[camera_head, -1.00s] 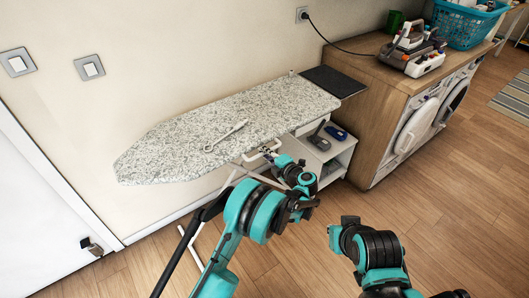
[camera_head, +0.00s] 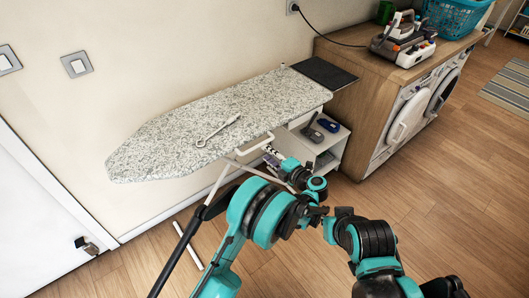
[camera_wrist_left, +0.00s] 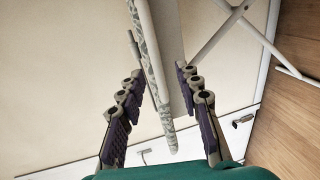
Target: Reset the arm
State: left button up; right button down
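My left arm (camera_head: 262,212) comes in from the lower left and reaches toward the near edge of the ironing board (camera_head: 170,145). My left gripper (camera_head: 271,157) is small in the head view, just below that edge. In the left wrist view my left gripper (camera_wrist_left: 157,72) is open, its two dark-padded fingers apart. The board (camera_wrist_left: 153,75) appears edge-on between the fingers; I cannot tell how deep it lies, and I see nothing gripped. My right arm (camera_head: 372,242) is folded at the lower middle; its gripper cannot be made out.
A grey wrench-like tool (camera_head: 218,130) lies on the board. A low white shelf (camera_head: 335,143) with small items stands beneath its right end.

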dwell(0.4)
pick_arm(q)
jog(key=w+a+r+m+t+h, duration=0.1)
jog(key=w+r+m+t, duration=0.15)
jog(key=r, duration=0.65)
jog(key=w+a+r+m+t+h, duration=0.2)
jog(key=r+t, duration=0.1)
jog(key=r, duration=0.7)
jog(key=s+a+r+m+t+h, duration=0.1)
jog(key=s+r+m+h, duration=0.2)
jog(key=r+m+h, duration=0.3)
jog(key=s+r+m+h, duration=0.3)
jog(key=r+m, duration=0.2)
jog(key=r, duration=0.2)
jog(key=s+a+f+m+g+y, duration=0.1)
jog(key=s+a+f+m+g, duration=0.2)
jog(key=s+a+f, duration=0.3)
jog(key=s+a+f+m+g+y, duration=0.1)
jog(key=s+a+f+m+g, duration=0.2)
jog(key=s, duration=1.2)
jog(key=s+a+f+m+g, duration=0.3)
jog(key=s+a+f+g, duration=0.3)
jog(key=s+a+f, duration=0.3)
notch_tip(320, 180, down, 3)
jog(key=shift+s+r+m+y, duration=0.1)
jog(key=shift+s+m+y, duration=0.3)
jog(key=shift+s, duration=0.75)
